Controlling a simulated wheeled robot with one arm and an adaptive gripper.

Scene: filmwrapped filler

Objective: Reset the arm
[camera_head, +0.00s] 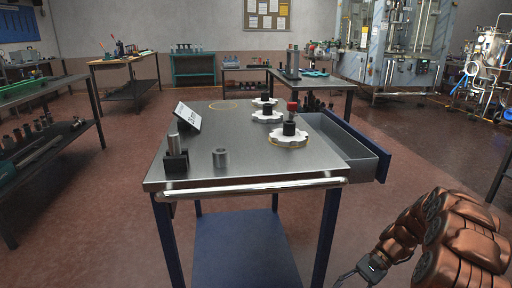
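My arm is the copper-coloured set of links at the lower right. My gripper (363,274) is low beside the right front leg of the metal cart and apart from it. The gripper is small and partly cut off by the bottom edge, so its finger opening is not clear. I see nothing held in it. The cart's grey top (230,130) carries several parts.
An open drawer (378,160) juts out right. Floor right of the cart is clear.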

